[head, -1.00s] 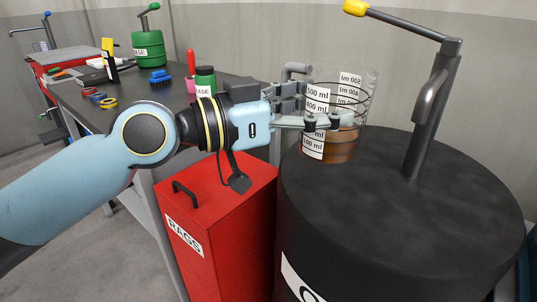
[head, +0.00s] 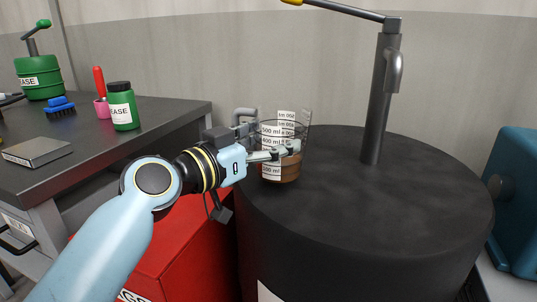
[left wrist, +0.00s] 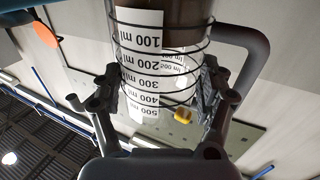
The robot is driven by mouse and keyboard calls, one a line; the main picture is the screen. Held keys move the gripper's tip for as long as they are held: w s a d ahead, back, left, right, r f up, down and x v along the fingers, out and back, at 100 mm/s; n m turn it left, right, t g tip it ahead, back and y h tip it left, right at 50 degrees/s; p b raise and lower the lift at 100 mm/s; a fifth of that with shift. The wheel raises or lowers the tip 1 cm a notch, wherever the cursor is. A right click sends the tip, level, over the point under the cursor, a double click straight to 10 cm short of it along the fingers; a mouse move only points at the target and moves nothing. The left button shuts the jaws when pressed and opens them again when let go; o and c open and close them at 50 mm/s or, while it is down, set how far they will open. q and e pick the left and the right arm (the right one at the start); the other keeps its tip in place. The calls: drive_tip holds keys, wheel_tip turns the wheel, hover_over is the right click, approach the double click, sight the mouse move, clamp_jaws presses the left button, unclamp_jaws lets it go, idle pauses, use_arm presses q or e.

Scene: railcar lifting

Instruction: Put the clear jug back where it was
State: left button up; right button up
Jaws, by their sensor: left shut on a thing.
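The clear jug (head: 283,166) has a white millilitre scale and dark rings, and holds some brown liquid low down. It is upright at the left edge of the black drum's top (head: 330,210); I cannot tell whether it touches the top. My left gripper (head: 288,150) reaches in from the left and is shut on the jug, one finger across its near side. In the left wrist view the jug (left wrist: 142,75) sits between both fingers (left wrist: 158,90), upside down in the picture. My right gripper is out of view.
The drum carries an upright pump post (head: 380,100) with a handle. A red bin (head: 180,255) is below my arm.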

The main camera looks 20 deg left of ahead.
use_arm(q)
drive_tip(key=shift+f, duration=0.65)
drive_tip(key=o, duration=0.7)
drive_tip(key=shift+f, duration=0.15)
drive_tip(key=o, duration=0.5)
drive_tip(key=shift+r, duration=0.25)
drive_tip(key=v, duration=1.2)
drive_tip(key=shift+b, duration=0.4)
